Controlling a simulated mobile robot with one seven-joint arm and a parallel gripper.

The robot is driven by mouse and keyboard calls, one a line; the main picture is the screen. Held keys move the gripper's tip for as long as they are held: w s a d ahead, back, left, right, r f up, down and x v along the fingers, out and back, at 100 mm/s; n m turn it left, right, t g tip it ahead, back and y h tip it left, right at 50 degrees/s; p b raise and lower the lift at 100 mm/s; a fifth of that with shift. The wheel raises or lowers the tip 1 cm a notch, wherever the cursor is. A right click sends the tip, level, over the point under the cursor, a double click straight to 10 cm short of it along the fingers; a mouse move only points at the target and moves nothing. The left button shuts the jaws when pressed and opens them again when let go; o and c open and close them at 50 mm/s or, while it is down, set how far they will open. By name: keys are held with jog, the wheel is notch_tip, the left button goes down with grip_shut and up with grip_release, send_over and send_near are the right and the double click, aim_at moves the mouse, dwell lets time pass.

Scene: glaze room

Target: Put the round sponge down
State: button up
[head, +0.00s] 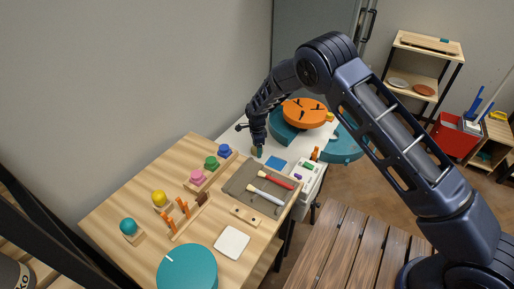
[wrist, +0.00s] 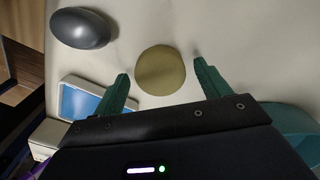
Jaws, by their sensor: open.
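The round sponge (wrist: 160,70) is a flat olive-yellow disc in the wrist view. It lies on a pale surface (wrist: 235,30). My gripper (wrist: 162,68) has its two teal fingers spread, one on each side of the sponge, with gaps showing between the fingers and the sponge. In the head view my gripper (head: 257,152) is low over the white table (head: 232,132) behind the wooden table. The sponge is mostly hidden by the gripper there.
A dark grey rounded object (wrist: 83,28) lies left of the sponge. A blue-topped pale box (wrist: 85,100) is close to the left finger. An orange-topped teal wheel (head: 305,112) stands right of my gripper. The wooden table (head: 130,185) holds glaze pots and brushes.

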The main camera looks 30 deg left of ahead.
notch_tip(320, 180, up, 12)
dwell(0.5)
jog(key=shift+w+r, duration=0.1)
jog(key=shift+r, duration=0.05)
jog(key=w+d+r+n+y, duration=0.1)
jog(key=w+d+r, duration=0.4)
jog(key=d+r, duration=0.35)
jog(key=w+d+r+n, duration=0.1)
jog(key=w+d+r, duration=0.4)
jog(key=d+r, duration=0.4)
jog(key=w+d+r+y, duration=0.1)
jog(key=w+d+r, duration=0.5)
jog(key=d, duration=0.5)
jog(key=s+d+r+n+t, duration=0.1)
jog(key=s+d+r, duration=0.1)
jog(key=d+r, duration=0.6)
jog(key=s+d+r+n+t, duration=0.1)
jog(key=s+d+r+n, duration=0.15)
jog(key=d, duration=1.05)
jog(key=s+d+r, duration=0.2)
jog(key=s+d, duration=0.1)
jog(key=d, duration=0.3)
jog(key=s+d+r, duration=0.2)
jog(key=d, duration=0.3)
jog(key=s+d+f+n+t+h, duration=0.2)
jog(key=s+d+n, duration=0.1)
jog(key=s+d, duration=1.2)
jog(key=shift+s+t, duration=0.3)
jog(key=shift+s, duration=0.85)
